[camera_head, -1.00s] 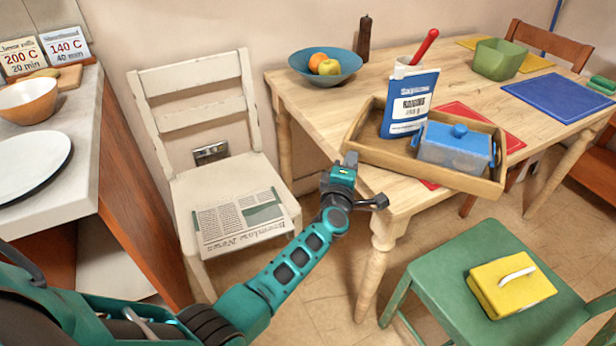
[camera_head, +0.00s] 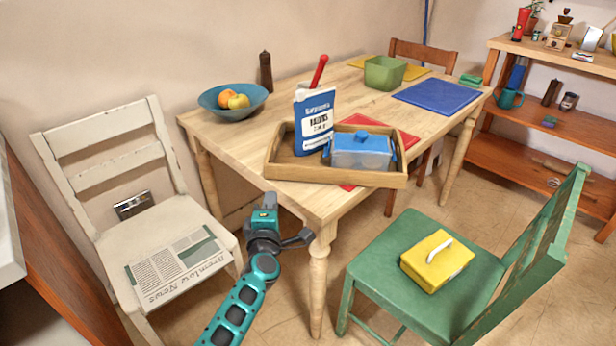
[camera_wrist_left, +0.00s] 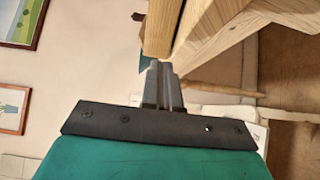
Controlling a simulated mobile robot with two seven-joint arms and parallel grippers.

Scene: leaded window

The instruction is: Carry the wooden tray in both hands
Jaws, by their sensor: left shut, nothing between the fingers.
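The wooden tray (camera_head: 285,171) lies on the near left part of the table. It holds a blue and white carton (camera_head: 314,122), a clear box with a blue lid (camera_head: 360,152) and something with a red handle (camera_head: 319,70), partly hidden by the carton. My left gripper (camera_head: 270,199) is just in front of the tray's near left corner, past the table edge. In the left wrist view its fingers (camera_wrist_left: 163,85) are together with nothing between them, just short of the end of a wooden piece; I cannot tell for certain whether that is tray or table. My right gripper is not in view.
The table (camera_head: 300,197) also bears a blue fruit bowl (camera_head: 232,101), a pepper mill (camera_head: 266,72), a green bowl (camera_head: 384,74) and mats. A white chair (camera_head: 150,235) with a newspaper stands left; a green chair (camera_head: 400,306) with a yellow box stands in front. Shelves are at right.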

